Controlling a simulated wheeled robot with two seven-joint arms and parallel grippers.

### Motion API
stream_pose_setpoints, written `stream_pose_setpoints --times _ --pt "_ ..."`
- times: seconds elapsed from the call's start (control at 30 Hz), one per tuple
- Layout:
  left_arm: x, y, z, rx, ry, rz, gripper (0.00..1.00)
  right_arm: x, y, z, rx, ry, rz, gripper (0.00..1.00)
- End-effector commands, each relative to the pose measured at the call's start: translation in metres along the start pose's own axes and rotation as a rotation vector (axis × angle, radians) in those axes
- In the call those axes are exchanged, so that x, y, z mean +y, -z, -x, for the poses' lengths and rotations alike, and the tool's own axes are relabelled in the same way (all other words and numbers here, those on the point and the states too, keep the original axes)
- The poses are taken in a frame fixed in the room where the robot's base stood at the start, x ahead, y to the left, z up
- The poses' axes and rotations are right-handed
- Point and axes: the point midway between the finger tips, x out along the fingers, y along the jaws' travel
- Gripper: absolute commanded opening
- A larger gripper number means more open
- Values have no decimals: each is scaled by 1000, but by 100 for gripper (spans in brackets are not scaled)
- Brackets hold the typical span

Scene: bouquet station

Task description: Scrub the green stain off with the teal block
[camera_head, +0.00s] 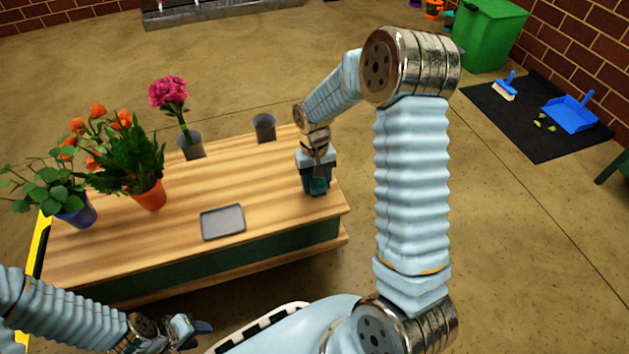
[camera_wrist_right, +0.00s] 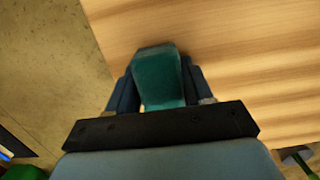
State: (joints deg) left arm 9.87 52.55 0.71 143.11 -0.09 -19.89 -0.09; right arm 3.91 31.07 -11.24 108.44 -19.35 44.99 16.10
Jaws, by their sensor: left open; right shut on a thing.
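The teal block (camera_wrist_right: 158,80) is between the dark fingers of my right gripper (camera_wrist_right: 155,90), which is shut on it. In the head view, my right gripper (camera_head: 317,184) is at the right end of the wooden table (camera_head: 270,200), and a small part of the teal block (camera_head: 319,185) shows there. I cannot tell whether the block touches the tabletop. No green stain is visible on the table in either view; it may be hidden by the gripper or block. My left gripper (camera_head: 197,329) is open and empty in front of the table, low at the left.
A grey tray (camera_head: 223,222) lies near the table's front edge. A pink flower in a grey pot (camera_head: 191,146), an empty grey cup (camera_head: 264,127), an orange pot (camera_head: 150,194) and a blue pot (camera_head: 78,211) with plants stand left and back. The table between tray and right gripper is clear.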

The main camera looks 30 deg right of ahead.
Motion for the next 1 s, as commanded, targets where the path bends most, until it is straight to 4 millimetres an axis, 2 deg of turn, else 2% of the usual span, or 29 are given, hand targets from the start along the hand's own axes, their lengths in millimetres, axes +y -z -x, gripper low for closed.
stream_pose_setpoints --times 0.03,0.17,0.7,1.0 --pt "0 0 0 0 0 0 43 2 0 0 -1 -1 0 22" --pt "5 0 14 -2 0 0 43 1 -2 27 3 1 1 22" --pt "16 1 50 3 6 1 43 2 -4 74 0 0 1 22" --pt "17 2 56 6 9 2 43 3 -5 83 0 0 2 22"
